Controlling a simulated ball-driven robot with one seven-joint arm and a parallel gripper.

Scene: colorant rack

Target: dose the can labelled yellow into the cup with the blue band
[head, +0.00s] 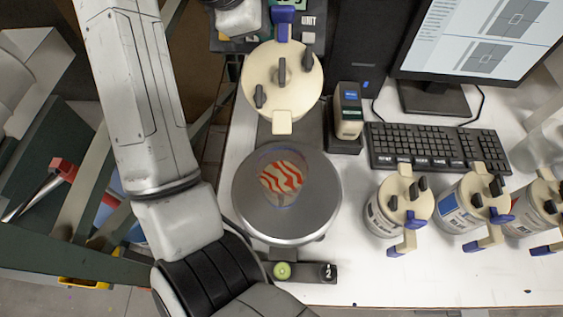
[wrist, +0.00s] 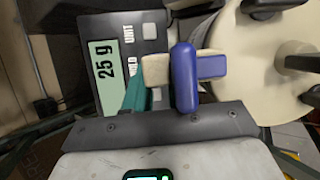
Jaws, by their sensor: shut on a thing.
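A can (head: 262,85) with a round cream lid and black knobs is held just behind the round scale plate (head: 250,215). Its cream spout (head: 282,122) points toward the plate. A label on it is not visible. My gripper (wrist: 172,72) is shut on the can's blue and cream handle (wrist: 185,85), which shows at the top of the lid in the head view (head: 283,18). The scale display (wrist: 105,75) reads 25 g.
Several similar cans stand at the right, including one with a grey label (head: 380,220) and one with a blue label (head: 455,220). A keyboard (head: 435,147), a monitor (head: 480,40) and a small dark device (head: 348,110) stand behind. White table is clear at the front right.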

